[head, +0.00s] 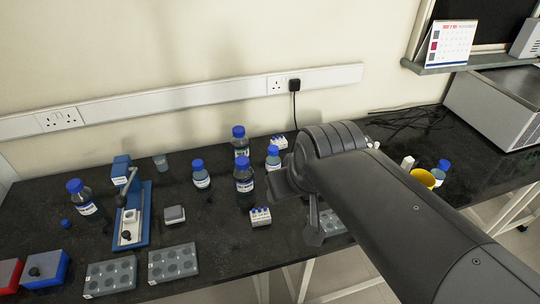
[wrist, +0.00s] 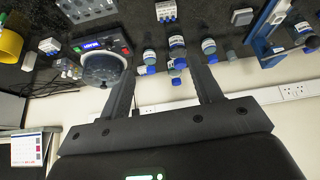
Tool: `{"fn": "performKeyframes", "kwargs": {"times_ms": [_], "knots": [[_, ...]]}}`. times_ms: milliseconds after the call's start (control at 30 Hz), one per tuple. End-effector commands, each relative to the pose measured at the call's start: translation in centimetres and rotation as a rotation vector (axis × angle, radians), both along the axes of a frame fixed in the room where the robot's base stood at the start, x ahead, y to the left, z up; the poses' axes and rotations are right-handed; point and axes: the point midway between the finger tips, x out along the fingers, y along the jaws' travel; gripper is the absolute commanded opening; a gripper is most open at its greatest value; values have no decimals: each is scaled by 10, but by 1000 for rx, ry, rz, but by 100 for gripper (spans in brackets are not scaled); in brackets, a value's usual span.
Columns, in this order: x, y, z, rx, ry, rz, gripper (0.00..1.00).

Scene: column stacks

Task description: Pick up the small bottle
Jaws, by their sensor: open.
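Several clear bottles with blue caps and white labels stand on the dark bench. Two look smaller: one at left (head: 201,180), also in the wrist view (wrist: 209,46), and one beside my arm (head: 273,163), also in the wrist view (wrist: 149,55). I cannot tell which is meant. A larger bottle (head: 244,185) stands between them, with another (head: 241,150) behind it. My gripper (head: 297,208) is open and empty, to the right of and nearer than this group. In the wrist view its fingers (wrist: 163,64) frame the bottles, apart from them.
A black device with a round top (wrist: 102,66) shows in the wrist view. A small white rack (head: 261,217) stands in front of the bottles. A blue-based instrument (head: 132,225), grey well blocks (head: 172,263) and a yellow cup (head: 424,178) also stand on the bench. The wall is behind.

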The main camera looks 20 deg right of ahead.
Motion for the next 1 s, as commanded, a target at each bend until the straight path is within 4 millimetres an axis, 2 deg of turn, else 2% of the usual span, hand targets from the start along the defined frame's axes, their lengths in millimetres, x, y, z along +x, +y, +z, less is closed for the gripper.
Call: {"fn": "performKeyframes", "kwargs": {"times_ms": [300,500,700,1000], "knots": [[83,-11,-54,-130,-47,311,59],[128,-20,-97,-281,-79,502,59],[164,-31,-142,-483,-95,695,59],[203,-53,-198,-872,-82,1005,59]]}}
